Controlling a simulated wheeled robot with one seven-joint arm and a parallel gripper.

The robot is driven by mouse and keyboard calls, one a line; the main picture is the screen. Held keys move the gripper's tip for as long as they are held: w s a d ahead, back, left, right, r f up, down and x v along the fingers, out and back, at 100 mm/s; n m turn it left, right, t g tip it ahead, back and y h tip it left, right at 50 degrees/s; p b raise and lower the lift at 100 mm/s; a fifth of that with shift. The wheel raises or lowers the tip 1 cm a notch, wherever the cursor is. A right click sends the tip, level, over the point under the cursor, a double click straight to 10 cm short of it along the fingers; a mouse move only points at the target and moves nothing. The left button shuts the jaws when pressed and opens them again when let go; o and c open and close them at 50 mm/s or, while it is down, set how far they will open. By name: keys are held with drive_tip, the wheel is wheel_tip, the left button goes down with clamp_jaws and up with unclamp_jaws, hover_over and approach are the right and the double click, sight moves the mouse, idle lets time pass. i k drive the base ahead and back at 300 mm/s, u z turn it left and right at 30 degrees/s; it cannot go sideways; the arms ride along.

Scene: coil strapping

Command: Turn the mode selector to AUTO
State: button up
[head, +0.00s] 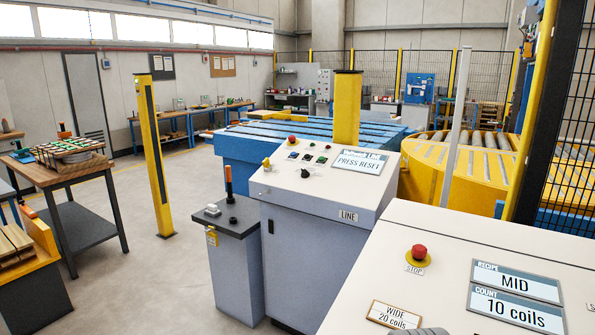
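The console marked LINE (283,211) stands in the middle of the view. Its sloped top carries a small black knob (304,173), which may be the mode selector; its pointer direction and any AUTO marking are too small to read. Above the knob sits a row of small buttons (307,157), with a red mushroom button (291,140) behind. A display (359,162) there reads PRESS RESET. My gripper is not recognisable in this view. A dark grey rounded shape at the bottom edge, by the near panel, is cut off and I cannot tell what it is.
A near panel (380,265) at right has a red STOP button (419,253) and displays reading MID and 10 coils. A grey pedestal (229,260) with an orange-tipped lever stands left of the console. A yellow post (157,155) and workbench (55,177) are further left. Floor between is clear.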

sight(305, 173)
drive_tip(key=u, duration=1.45)
drive_tip(key=i, duration=2.9)
drive_tip(key=z, duration=2.9)
drive_tip(key=i, duration=0.9)
drive_tip(key=u, duration=3)
